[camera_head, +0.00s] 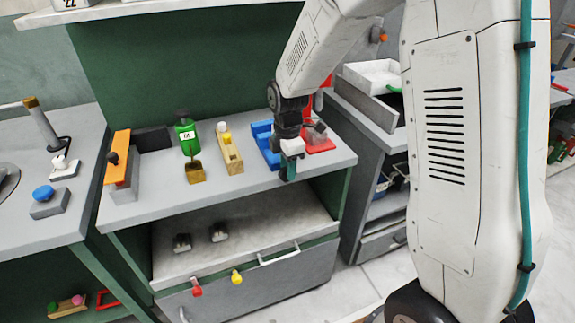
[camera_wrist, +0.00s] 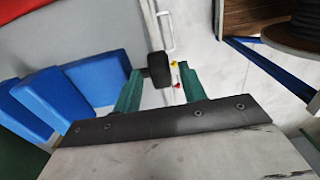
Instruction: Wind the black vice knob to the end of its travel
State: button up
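The blue vice (camera_head: 263,140) sits on the grey bench, partly hidden behind my gripper (camera_head: 289,168) in the head view. In the wrist view, its blue blocks (camera_wrist: 98,75) fill the left side. The fingers are apart and hold nothing. I cannot tell how far the knob reaches in between them. The knob is hidden in the head view.
A wooden block with a yellow part (camera_head: 229,150), a green bottle (camera_head: 187,137) and an orange-topped device (camera_head: 118,160) stand left on the bench. A red device (camera_head: 319,143) stands close to the right. A drawer handle (camera_head: 279,256) juts out below.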

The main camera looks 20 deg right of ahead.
grip_shut()
jog(key=shift+d, duration=0.1)
jog(key=y, duration=0.2)
jog(key=d+y, duration=0.1)
jog(key=shift+f+y, duration=0.1)
jog(key=shift+y, duration=0.3)
jog(key=y, duration=0.3)
jog(key=d+y, duration=0.1)
jog(key=shift+f+y, duration=0.3)
jog(key=shift+f, duration=0.1)
jog(key=shift+d+f+y, duration=0.15)
jog(key=shift+f+y, duration=0.15)
jog(key=shift+y, duration=0.9)
jog(key=shift+d+f+y, duration=0.15)
jog(key=shift+f+y, duration=0.1)
jog(key=shift+y, duration=0.95)
jog(key=shift+d+f+y, duration=0.15)
jog(key=shift+f+y, duration=0.15)
jog(key=shift+y, duration=0.9)
